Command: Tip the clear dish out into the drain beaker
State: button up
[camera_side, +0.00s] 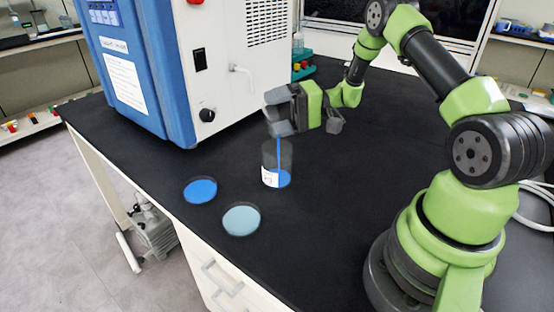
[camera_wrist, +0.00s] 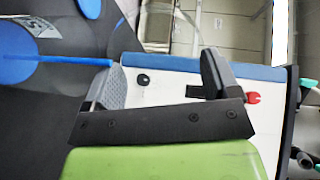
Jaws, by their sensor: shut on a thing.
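My gripper (camera_side: 279,112) is held above the drain beaker (camera_side: 270,178), with its fingers shut on the clear dish. The dish itself is hard to make out against the fingers. A thin blue stream (camera_side: 279,147) runs from the gripper down into the beaker. The beaker is clear, upright and labelled, with blue liquid in its bottom. In the wrist view the gripper (camera_wrist: 162,72) shows its two dark fingers. The stream (camera_wrist: 75,61) runs left from the left finger towards the beaker's blue liquid (camera_wrist: 15,68).
A dish of bright blue liquid (camera_side: 200,190) and a dish of pale blue liquid (camera_side: 241,220) stand on the black bench (camera_side: 330,190), left of and in front of the beaker. The blue and white freeze dryer (camera_side: 200,90) stands behind. Bench right of the beaker is clear.

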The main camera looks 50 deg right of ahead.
jog(key=shift+s+d+t+y+p, duration=0.25)
jog(key=shift+d+t+y+p, duration=0.25)
jog(key=shift+y, duration=0.4)
dwell(2.2)
